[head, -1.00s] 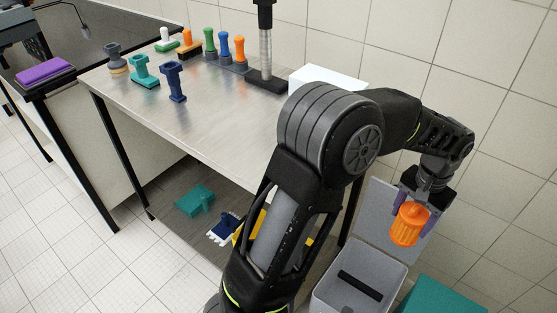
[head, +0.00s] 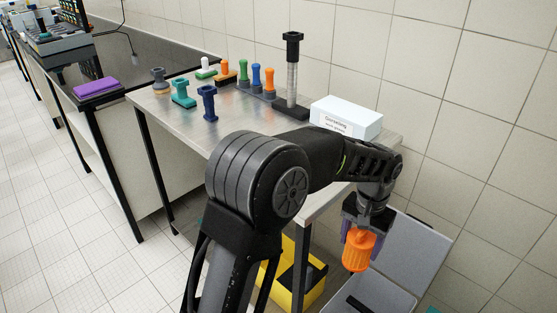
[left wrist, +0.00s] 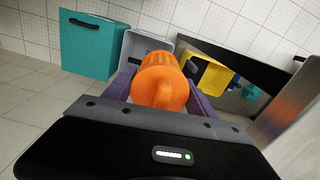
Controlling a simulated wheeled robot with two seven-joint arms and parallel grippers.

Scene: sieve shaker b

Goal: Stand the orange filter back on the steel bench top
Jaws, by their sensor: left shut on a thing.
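The orange filter (head: 358,251) is a ribbed orange cylinder. My left gripper (head: 360,240) is shut on it, with a purple finger on each side. It hangs just past the right end of the steel bench, lower than the bench top and above a grey open bin. In the left wrist view the filter (left wrist: 161,80) fills the middle, between the purple fingers. The steel bench top (head: 236,125) carries several items towards its back and left, and its front middle is partly hidden by my left arm. My right gripper is not in view.
A labelled white box (head: 346,117) stands at the bench's right end, beside a black stand with a tall post (head: 292,75). Several coloured tools, including a dark blue one (head: 208,104), stand further left. A yellow bin (head: 300,285) is below. A teal box (left wrist: 88,45) shows in the left wrist view.

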